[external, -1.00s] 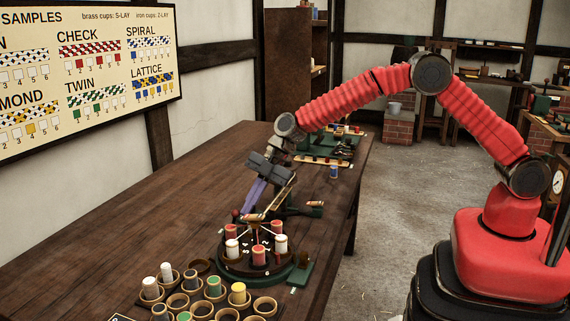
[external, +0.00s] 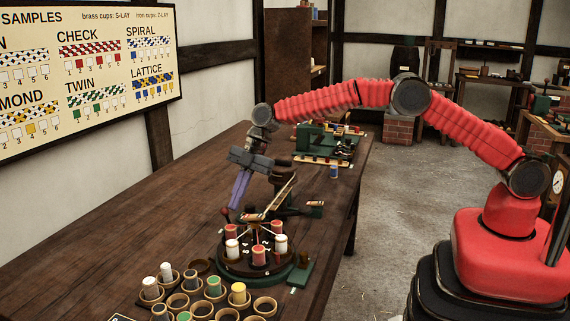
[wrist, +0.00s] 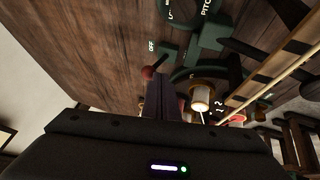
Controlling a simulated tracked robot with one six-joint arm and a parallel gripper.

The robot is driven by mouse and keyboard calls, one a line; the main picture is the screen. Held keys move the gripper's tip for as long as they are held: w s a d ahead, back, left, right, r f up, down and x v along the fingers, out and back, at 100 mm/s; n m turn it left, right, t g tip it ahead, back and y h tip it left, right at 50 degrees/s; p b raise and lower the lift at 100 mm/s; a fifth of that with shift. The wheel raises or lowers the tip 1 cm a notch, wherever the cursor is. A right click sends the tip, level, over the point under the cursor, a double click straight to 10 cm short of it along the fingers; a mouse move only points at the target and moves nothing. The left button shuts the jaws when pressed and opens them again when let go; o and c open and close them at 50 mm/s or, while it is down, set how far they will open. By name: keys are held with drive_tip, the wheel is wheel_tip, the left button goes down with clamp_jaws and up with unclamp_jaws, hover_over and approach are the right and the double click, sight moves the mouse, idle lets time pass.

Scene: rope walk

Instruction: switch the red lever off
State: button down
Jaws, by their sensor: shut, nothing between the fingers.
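The red lever (external: 225,211) has a small round red knob and stands at the left side of the green braiding machine (external: 290,268). In the wrist view the lever's knob (wrist: 148,73) is close to the painted OFF mark (wrist: 152,47). My gripper (external: 235,206) is shut and empty, its fingers pointing down just right of the knob. In the wrist view the gripper's fingers (wrist: 160,92) come up right beside the knob; I cannot tell whether they touch it. The lever's foot is hidden.
Red and white bobbins (external: 259,255) stand on the machine's round plate in front of my gripper. A rack of cups (external: 264,305) with several bobbins is nearer. Another green machine (external: 310,138) stands farther back. The table's left part (external: 120,220) is clear.

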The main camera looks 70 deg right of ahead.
drive_tip(key=shift+w, duration=0.85)
drive_tip(key=shift+s+f, duration=0.1)
drive_tip(key=w+d+r, duration=0.2)
drive_tip(key=d+r, duration=0.3)
drive_tip(key=r, duration=0.4)
idle(0.6)
